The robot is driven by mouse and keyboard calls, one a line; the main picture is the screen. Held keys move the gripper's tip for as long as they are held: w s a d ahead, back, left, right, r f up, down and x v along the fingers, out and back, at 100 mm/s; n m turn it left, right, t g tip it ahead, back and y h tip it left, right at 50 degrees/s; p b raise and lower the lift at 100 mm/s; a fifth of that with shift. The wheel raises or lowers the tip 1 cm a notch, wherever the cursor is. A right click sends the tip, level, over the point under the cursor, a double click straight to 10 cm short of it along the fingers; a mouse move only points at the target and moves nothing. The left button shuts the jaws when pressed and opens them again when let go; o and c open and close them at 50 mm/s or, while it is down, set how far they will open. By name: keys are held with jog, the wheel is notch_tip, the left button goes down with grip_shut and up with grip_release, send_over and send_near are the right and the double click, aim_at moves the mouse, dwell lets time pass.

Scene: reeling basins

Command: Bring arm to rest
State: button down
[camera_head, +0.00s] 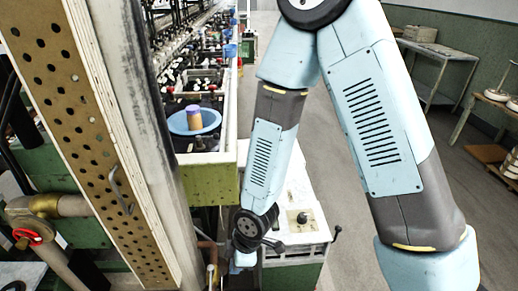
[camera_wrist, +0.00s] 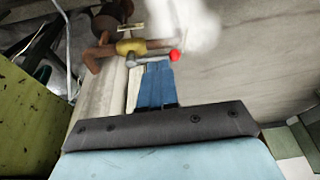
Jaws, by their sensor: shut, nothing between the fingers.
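My arm rises from the lower right of the head view, bends at the top and reaches down to the middle, beside a green-sided machine with a white top (camera_head: 300,205). Its wrist hangs at the machine's left edge; the fingertips cannot be made out there. In the wrist view, my gripper (camera_wrist: 155,82) shows as blue fingers close together, with nothing between them. Just beyond the fingertips are a small red knob (camera_wrist: 175,56) and a pipe with a brass-coloured fitting (camera_wrist: 130,46). I cannot tell whether the fingers touch them.
A long machine with basins runs away at the left, with a blue basin (camera_head: 194,121) holding an orange and purple cup (camera_head: 190,118). A perforated panel (camera_head: 75,110) and a red valve wheel (camera_head: 27,238) stand at near left. A table (camera_head: 440,50) stands right. The floor aisle between is clear.

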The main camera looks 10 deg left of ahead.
jog(key=w+d+r+m+t+h, duration=0.1)
jog(key=w+d+r+m+t, duration=0.1)
jog(key=w+d+r+m, duration=0.55)
jog(key=w+d+r+m+t+h, duration=0.1)
jog(key=w+d+r+m+t, duration=0.1)
jog(key=w+d+r, duration=0.9)
jog(key=s+d+r+m+t, duration=0.1)
jog(key=s+d+r+m, duration=0.2)
jog(key=s+d+r, duration=0.2)
jog(key=s+d+r+m, duration=0.4)
jog(key=d+r, duration=0.1)
jog(key=r, duration=0.5)
jog(key=s+d+r+m+t+h, duration=0.1)
jog(key=s+d+r+m, duration=0.3)
jog(key=r, duration=0.3)
jog(key=shift+s+d+r+t, duration=0.3)
jog(key=shift+s+d+r, duration=0.1)
jog(key=shift+s+d, duration=0.45)
jog(key=shift+a+m, duration=0.15)
jog(key=shift+m, duration=0.1)
